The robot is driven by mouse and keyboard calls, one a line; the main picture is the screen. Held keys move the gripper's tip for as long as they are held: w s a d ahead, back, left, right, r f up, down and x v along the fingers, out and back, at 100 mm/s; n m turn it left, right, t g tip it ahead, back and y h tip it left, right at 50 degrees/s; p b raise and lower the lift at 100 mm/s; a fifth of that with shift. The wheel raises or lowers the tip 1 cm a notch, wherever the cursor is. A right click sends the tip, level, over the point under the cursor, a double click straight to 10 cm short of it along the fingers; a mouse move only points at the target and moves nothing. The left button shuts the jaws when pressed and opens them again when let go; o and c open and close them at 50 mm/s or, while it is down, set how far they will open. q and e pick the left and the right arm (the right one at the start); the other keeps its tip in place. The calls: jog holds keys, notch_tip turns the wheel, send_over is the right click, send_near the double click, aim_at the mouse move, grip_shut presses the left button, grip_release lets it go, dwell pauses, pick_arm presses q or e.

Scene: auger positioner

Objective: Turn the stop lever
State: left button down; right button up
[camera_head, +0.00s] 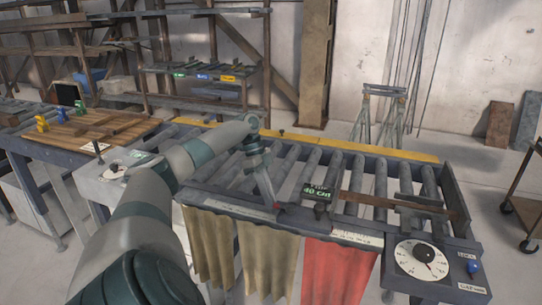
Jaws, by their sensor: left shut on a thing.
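The roller table (345,165) has a dark stop carriage (310,217) on its front rail, with a small black sign with green lettering (318,193) above it. A small red-tipped stop lever (277,205) shows at the carriage's left end. My left arm reaches in from the lower left, and my left gripper (271,197) points down at that lever. It is shut on the lever, though the fingertips are small and the contact is hard to make out. My right gripper is not in view.
A white dial (421,259) and a blue knob (473,267) sit on a box at the right end. Tan curtains (267,262) and a red curtain (338,270) hang below the rail. A wooden board (88,130) lies at left; a cart (528,205) stands at right.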

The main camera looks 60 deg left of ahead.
pick_arm(q)
jog(key=c, duration=1.9)
grip_release()
jog(key=shift+o, duration=0.8)
jog(key=shift+w, duration=0.1)
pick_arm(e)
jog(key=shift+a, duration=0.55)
